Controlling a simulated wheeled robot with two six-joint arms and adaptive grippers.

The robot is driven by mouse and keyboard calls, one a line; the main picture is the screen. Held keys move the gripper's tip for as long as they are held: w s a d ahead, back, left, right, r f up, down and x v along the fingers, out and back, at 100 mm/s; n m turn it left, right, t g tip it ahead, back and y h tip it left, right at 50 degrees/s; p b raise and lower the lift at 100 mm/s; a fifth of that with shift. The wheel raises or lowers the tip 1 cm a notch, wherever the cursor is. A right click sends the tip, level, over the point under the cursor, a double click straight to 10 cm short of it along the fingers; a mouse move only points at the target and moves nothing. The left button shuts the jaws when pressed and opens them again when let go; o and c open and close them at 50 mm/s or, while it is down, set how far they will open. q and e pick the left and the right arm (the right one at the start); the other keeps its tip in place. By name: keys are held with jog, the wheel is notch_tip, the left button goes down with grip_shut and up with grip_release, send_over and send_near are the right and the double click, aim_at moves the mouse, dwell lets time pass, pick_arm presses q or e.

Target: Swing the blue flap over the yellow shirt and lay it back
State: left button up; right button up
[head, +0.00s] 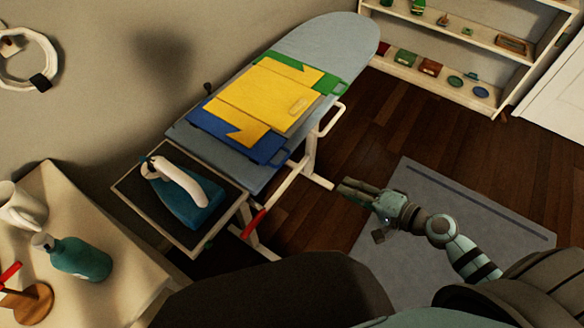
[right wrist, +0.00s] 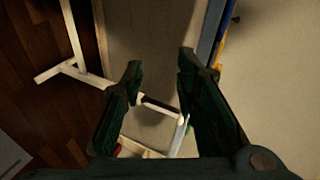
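The yellow shirt (head: 250,91) lies spread on the ironing board. The blue flap (head: 261,152) lies flat at the shirt's near end, with part of the shirt over it. A green flap (head: 327,85) shows at the far end. A panel with a slot-like mark (head: 299,104) lies in the shirt's middle; I cannot tell if it is folded cloth. My right gripper (head: 350,189) is off the board's right side, apart from the flap. In the right wrist view its fingers (right wrist: 161,65) are spread and empty. My left gripper is not in view.
The ironing board (head: 325,45) has a tray (head: 137,205) at its near end with an iron (head: 190,203). A side table holds a teal bottle (head: 80,259) and a mug (head: 20,207). Shelves (head: 450,40) stand behind. The rug (head: 400,250) below my right gripper looks clear.

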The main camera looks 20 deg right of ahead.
jog(key=s+a+r+y, duration=0.25)
jog(key=a+r, duration=0.25)
jog(key=r, duration=0.3)
jog(key=p, duration=0.1)
send_near(285, 161)
jog(key=x, duration=0.7)
jog(key=shift+w+a+f, duration=0.2)
jog(key=shift+w+a, duration=0.1)
jog(key=shift+a, duration=0.1)
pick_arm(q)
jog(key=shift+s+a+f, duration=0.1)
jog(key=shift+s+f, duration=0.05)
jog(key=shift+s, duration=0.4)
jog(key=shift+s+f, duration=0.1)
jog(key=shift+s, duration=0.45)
pick_arm(e)
jog(key=shift+w+f, duration=0.15)
jog(key=shift+c, duration=0.2)
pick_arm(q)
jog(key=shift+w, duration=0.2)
pick_arm(e)
grip_shut()
